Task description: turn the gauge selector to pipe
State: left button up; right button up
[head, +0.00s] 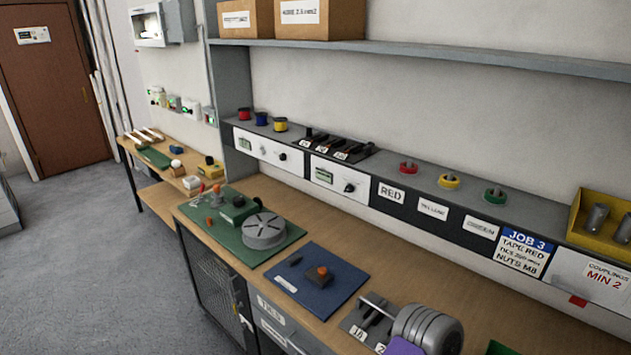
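Two white panels with small displays are set in the dark strip along the back of the bench. The nearer panel (331,178) has a greenish display and a black knob (349,188) at its right. The farther panel (262,148) also has a display and a small dark knob (283,156). I cannot tell which knob is the gauge selector. Their markings and pointer directions are too small to read. Neither of my grippers shows in the head view.
A green mat (285,243) with a round grey fixture (264,231) and a blue mat (318,293) lie on the bench. A grey ribbed object (428,328) stands at the front. Tape rolls and a yellow bin (590,245) sit on the ledge. Bare wood lies before the panels.

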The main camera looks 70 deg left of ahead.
aim_at(349, 188)
jog(key=u, duration=2.65)
jog(key=k, duration=1.3)
jog(key=u, duration=1.2)
jog(key=i, duration=1.45)
jog(key=z, duration=0.3)
jog(key=i, duration=1.15)
jog(key=z, duration=1.15)
